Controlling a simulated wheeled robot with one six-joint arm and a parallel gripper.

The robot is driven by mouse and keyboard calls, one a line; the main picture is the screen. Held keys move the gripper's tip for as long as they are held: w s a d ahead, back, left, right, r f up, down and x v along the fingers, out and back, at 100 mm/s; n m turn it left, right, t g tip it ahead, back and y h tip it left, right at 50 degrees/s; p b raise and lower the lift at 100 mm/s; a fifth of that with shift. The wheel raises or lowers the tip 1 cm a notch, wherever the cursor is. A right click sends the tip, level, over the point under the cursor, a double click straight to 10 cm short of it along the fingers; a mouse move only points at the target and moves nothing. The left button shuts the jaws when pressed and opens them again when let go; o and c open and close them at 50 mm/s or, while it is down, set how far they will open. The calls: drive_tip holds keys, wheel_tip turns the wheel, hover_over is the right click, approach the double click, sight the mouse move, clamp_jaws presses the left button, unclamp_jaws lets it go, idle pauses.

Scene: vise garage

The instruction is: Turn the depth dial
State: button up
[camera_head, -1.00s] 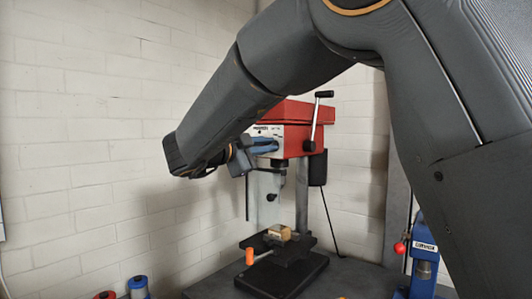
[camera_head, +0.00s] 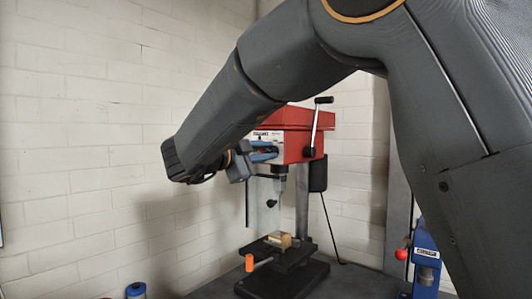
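The drill press (camera_head: 305,144) has a red head with a pale front panel and stands on the bench at the centre. My gripper (camera_head: 268,152) is at the front of this head, its two blue fingers pointing right with a gap between them. Something dark shows at the fingertips against the front panel. I cannot make out the depth dial itself; the fingers cover that part of the panel. I cannot tell whether the fingers touch it.
A black-handled feed lever (camera_head: 316,127) stands on the right of the head. A wooden block (camera_head: 279,240) lies on the press table, with an orange handle (camera_head: 249,262) beside it. A blue tool (camera_head: 425,254) stands at right; a blue-topped spool (camera_head: 136,290) is lower left.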

drive_tip(key=b+v, duration=0.1)
drive_tip(key=v, duration=0.6)
drive_tip(key=shift+s+a+b, duration=0.2)
drive_tip(key=shift+s+b, duration=0.05)
drive_tip(key=shift+b, duration=0.15)
